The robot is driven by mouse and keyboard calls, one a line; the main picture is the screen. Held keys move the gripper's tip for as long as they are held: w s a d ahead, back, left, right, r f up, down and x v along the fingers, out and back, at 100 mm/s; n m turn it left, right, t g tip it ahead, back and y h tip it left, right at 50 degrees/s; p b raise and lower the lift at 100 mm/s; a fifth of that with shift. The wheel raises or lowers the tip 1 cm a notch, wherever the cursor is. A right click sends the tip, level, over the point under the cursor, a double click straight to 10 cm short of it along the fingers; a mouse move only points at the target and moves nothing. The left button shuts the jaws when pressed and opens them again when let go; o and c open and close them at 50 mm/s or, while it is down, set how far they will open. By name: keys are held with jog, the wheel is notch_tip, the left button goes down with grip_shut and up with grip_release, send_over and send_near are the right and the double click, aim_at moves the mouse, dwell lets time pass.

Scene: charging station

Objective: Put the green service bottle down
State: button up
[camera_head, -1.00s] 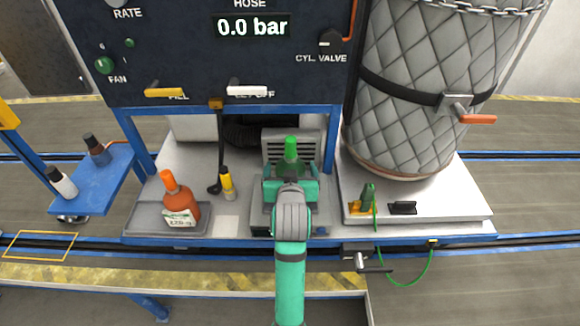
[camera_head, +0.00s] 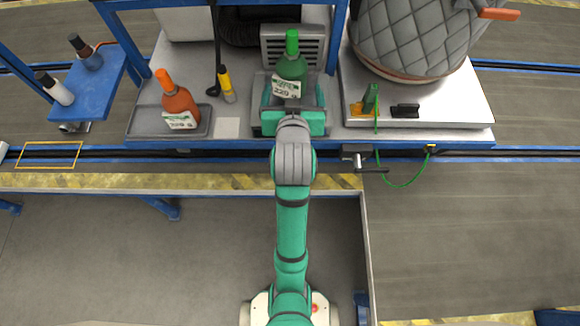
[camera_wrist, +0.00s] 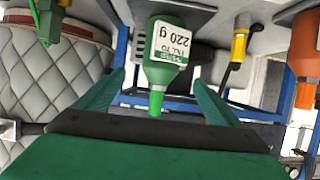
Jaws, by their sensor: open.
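The green service bottle (camera_head: 291,69) stands upright on the bench in front of a grey louvred box, its white "220 g" label facing me.
An orange bottle (camera_head: 179,103) stands in a grey tray (camera_head: 142,124) at left. A yellow-handled tool (camera_head: 226,84) is between. A quilted cylinder (camera_head: 412,35) and a green nozzle (camera_head: 371,97) with hose are at right.

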jog(key=s+f, duration=1.4)
jog(key=f, duration=0.1)
jog(key=s+t, duration=0.1)
jog(key=s, duration=2.1)
jog(key=shift+a+t, duration=0.35)
jog(key=shift+t, duration=0.05)
jog(key=shift+w, duration=0.1)
jog(key=shift+s, duration=0.2)
jog(key=shift+w, duration=0.1)
